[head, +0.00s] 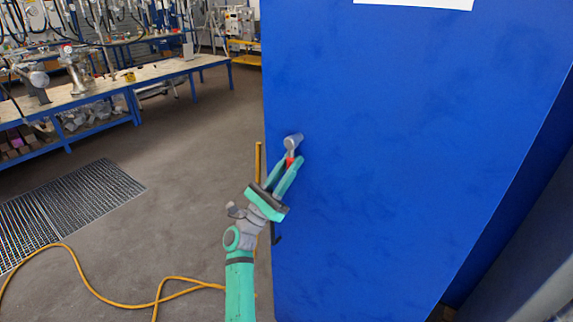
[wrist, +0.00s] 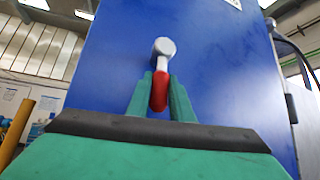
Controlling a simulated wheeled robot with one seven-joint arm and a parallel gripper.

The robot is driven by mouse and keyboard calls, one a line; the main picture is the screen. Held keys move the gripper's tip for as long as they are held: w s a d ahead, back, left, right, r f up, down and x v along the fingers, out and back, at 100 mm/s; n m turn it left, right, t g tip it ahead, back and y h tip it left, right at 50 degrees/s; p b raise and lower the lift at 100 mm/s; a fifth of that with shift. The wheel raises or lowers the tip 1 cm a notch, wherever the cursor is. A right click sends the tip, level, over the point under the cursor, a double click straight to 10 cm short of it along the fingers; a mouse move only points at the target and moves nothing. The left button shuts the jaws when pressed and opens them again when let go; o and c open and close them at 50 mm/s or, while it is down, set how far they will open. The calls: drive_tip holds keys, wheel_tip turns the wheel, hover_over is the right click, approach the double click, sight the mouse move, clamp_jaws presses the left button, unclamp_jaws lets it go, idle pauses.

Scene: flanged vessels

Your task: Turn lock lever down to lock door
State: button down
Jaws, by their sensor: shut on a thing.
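The lock lever (head: 293,142) is on the blue door (head: 400,130), near its left edge in the head view. It has a round grey hub and a short arm with a red tip. In the wrist view the lever (wrist: 163,50) hangs from its hub with the red end (wrist: 159,91) pointing down. My gripper (head: 289,166) reaches up to the lever from below. In the wrist view my gripper (wrist: 160,95) has its two green fingers on either side of the red end, shut on it. The fingers partly hide the red end in the head view.
A yellow post (head: 258,160) stands just left of the door edge. A yellow cable (head: 130,303) lies on the floor at lower left, near a metal floor grating (head: 75,205). A workbench (head: 120,85) with equipment stands at the back left. Open floor lies between.

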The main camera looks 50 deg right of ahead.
drive_tip(key=shift+w+r, duration=0.1)
drive_tip(key=shift+r, duration=0.1)
drive_tip(key=c, duration=1.6)
unclamp_jaws()
drive_tip(key=shift+f, duration=0.1)
drive_tip(key=v, duration=1.1)
drive_tip(key=shift+d, duration=0.1)
